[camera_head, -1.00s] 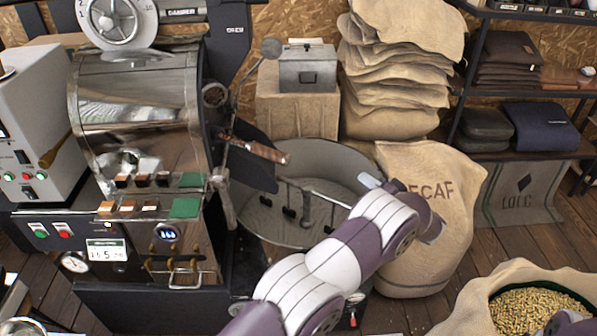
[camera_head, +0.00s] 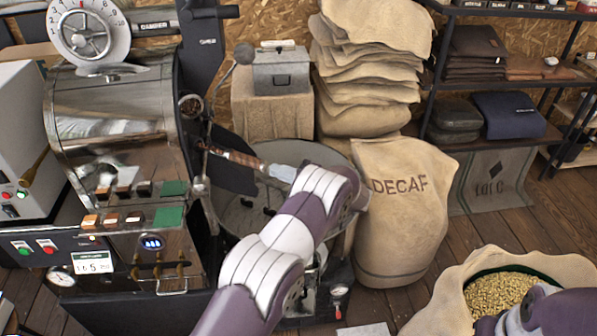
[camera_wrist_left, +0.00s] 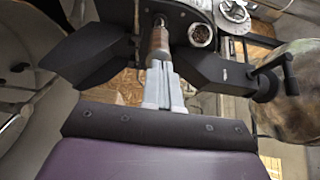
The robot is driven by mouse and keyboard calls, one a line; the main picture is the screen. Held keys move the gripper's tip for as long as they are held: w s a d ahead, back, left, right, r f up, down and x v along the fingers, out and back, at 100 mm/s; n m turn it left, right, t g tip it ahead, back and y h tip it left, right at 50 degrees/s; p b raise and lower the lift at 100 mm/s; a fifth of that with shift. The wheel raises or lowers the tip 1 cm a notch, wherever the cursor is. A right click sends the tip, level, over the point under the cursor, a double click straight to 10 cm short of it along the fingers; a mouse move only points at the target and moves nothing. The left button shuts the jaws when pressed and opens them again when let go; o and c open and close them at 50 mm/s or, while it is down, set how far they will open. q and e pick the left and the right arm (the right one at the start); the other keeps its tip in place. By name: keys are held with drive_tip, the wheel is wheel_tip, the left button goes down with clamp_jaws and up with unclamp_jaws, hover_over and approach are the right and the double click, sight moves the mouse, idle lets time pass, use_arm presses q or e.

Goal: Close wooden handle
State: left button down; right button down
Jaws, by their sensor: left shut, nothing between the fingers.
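The wooden handle (camera_head: 240,158) is a brown lever at the front of the roaster, above the round cooling tray (camera_head: 232,213). It points right and slightly down. A dark plate hangs beside it. My left gripper (camera_head: 278,173) is shut and empty, its grey fingertips close to the handle's free end. In the left wrist view, the shut fingers (camera_wrist_left: 162,72) point at the wooden handle (camera_wrist_left: 158,43) and overlap its near end. I cannot tell whether they touch. My right gripper is out of view.
The steel roaster (camera_head: 125,130) stands on the left. A DECAF sack (camera_head: 402,215) stands right of the cooling tray. An open sack of beans (camera_head: 450,290) is at the lower right. A metal box (camera_head: 280,70) stands behind the tray.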

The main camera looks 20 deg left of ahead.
sight(232, 155)
use_arm(q)
drive_tip(key=shift+a, duration=0.75)
drive_tip(key=a+b, duration=0.1)
drive_tip(key=a, duration=1)
drive_tip(key=shift+w, duration=0.15)
drive_tip(key=shift+r, duration=0.2)
drive_tip(key=shift+a, duration=0.1)
